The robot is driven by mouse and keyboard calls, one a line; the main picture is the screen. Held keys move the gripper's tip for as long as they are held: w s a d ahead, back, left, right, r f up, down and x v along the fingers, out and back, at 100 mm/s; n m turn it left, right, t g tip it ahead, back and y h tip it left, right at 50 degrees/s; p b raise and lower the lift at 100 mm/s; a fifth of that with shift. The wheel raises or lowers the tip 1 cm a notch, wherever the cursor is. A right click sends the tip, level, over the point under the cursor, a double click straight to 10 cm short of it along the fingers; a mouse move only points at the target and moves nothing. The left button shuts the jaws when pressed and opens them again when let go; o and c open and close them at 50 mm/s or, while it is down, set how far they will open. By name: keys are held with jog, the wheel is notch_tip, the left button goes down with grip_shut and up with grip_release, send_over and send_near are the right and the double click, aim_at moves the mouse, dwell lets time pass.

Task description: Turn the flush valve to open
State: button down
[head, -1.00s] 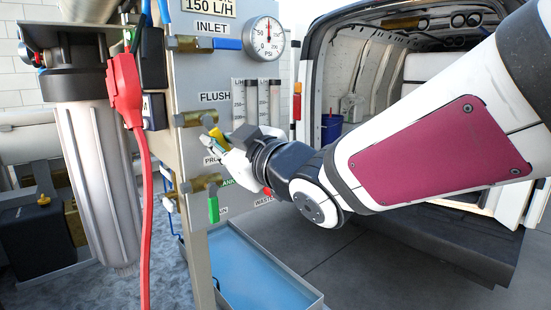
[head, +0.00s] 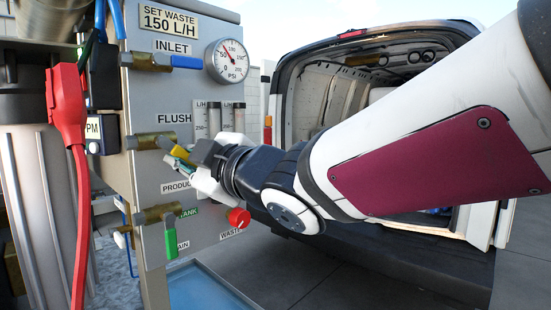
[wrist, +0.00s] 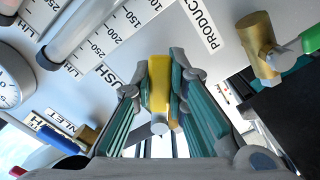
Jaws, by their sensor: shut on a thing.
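The flush valve has a brass body (head: 150,142) on the grey panel, below the FLUSH label, and a yellow handle (head: 180,152). The handle slants down and to the right from the body in the head view. My gripper (head: 182,163) is shut on this handle. In the wrist view the yellow handle (wrist: 159,86) lies between the two teal-padded fingers of my gripper (wrist: 161,105). The fingers hide part of the handle in the head view.
The inlet valve's blue handle (head: 187,62) is above, beside the pressure gauge (head: 227,60). A green handle (head: 171,240) and a red waste knob (head: 239,218) are below. A red cable (head: 78,190) hangs left. The open van (head: 385,70) stands behind.

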jog(key=c, duration=1.6)
grip_release()
jog(key=shift+o, duration=0.2)
jog(key=shift+s, duration=0.1)
jog(key=v, duration=1.2)
